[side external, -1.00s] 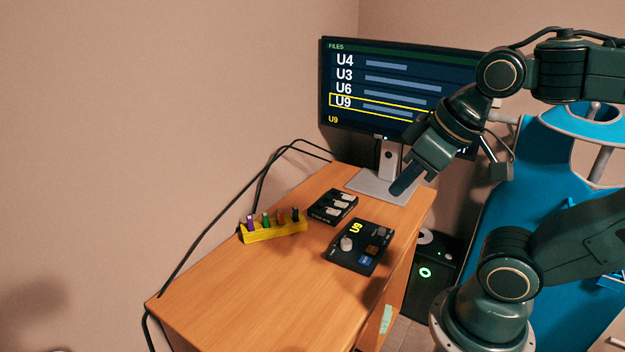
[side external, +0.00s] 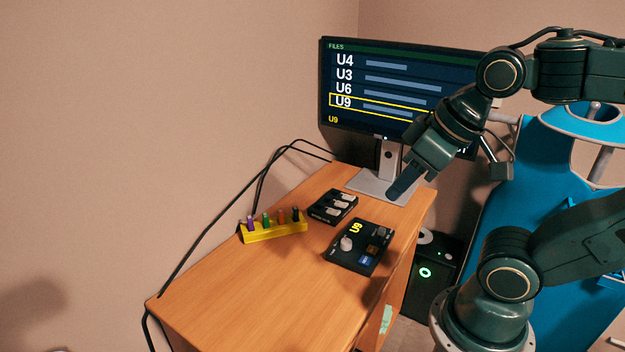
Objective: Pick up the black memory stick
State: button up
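The black memory stick (side external: 296,214) stands upright at the right end of a yellow holder (side external: 275,232) on the wooden desk. Purple, green and orange sticks stand to its left in the same holder. My gripper (side external: 395,194) is above the right part of the desk, in front of the monitor stand, well to the right of the holder and apart from it. Its fingers point down and left. From this angle I cannot make out a gap between the fingers, and no object shows at their tips.
A black control box (side external: 358,247) with a knob and "U9" display lies on the desk (side external: 230,295) below my gripper. A black block with white switches (side external: 333,206) sits between it and the holder. The monitor (side external: 385,85) stands behind. The front left desk is clear.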

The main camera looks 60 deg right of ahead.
jog(key=shift+w+r, duration=0.1)
jog(key=m+g, duration=0.6)
jog(key=m, duration=0.1)
send_over(295, 208)
notch_tip(295, 208, down, 17)
jog(key=shift+f, duration=0.2)
jog(key=shift+f, duration=4.3)
jog(key=shift+f, duration=0.1)
